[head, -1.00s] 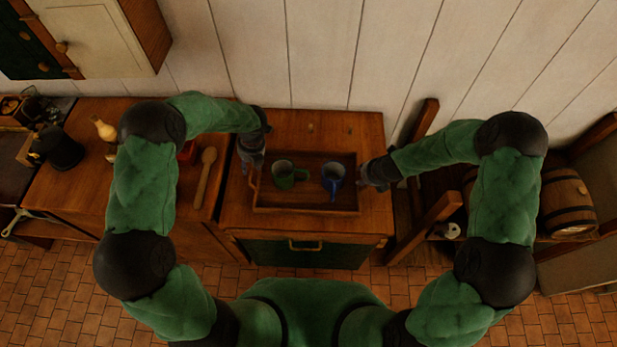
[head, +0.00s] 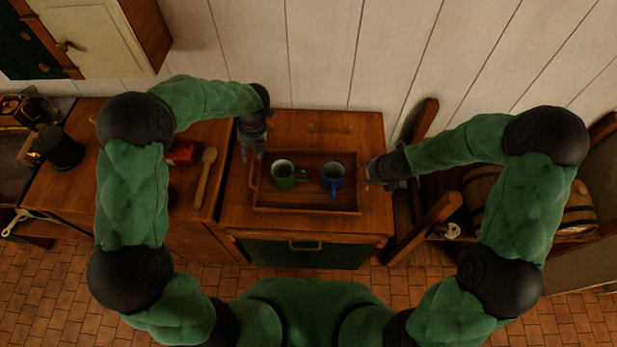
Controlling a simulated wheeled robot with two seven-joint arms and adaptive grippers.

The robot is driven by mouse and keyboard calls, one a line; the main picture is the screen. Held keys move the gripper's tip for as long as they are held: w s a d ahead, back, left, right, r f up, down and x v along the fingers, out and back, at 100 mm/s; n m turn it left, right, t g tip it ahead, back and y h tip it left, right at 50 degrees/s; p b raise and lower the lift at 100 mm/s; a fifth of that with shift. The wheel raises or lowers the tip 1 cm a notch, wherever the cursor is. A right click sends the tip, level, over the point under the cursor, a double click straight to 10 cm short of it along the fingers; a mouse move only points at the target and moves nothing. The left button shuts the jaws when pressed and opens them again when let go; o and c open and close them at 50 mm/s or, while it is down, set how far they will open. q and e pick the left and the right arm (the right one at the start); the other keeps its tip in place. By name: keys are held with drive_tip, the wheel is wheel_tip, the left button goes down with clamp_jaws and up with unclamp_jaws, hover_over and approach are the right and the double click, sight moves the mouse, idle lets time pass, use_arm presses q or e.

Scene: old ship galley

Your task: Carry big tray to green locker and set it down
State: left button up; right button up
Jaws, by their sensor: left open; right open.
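The big wooden tray (head: 306,209) lies flat on the wooden top of the green-fronted locker (head: 305,253). It holds a green mug (head: 283,174) at left of its middle and a blue mug (head: 332,178) to the right. My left gripper (head: 247,155) is open, pointing down just outside the tray's left end, close to the handle. My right gripper (head: 369,180) is open just outside the tray's right end, and partly hides that end. Both grippers are empty.
On the left counter are a wooden spoon (head: 205,178), a red object (head: 183,152) and a black pot (head: 58,148). A wooden rack with a barrel (head: 575,215) stands at right. A white wall cabinet (head: 105,32) hangs at upper left. The tiled floor in front is clear.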

drive_tip(key=shift+v, duration=3)
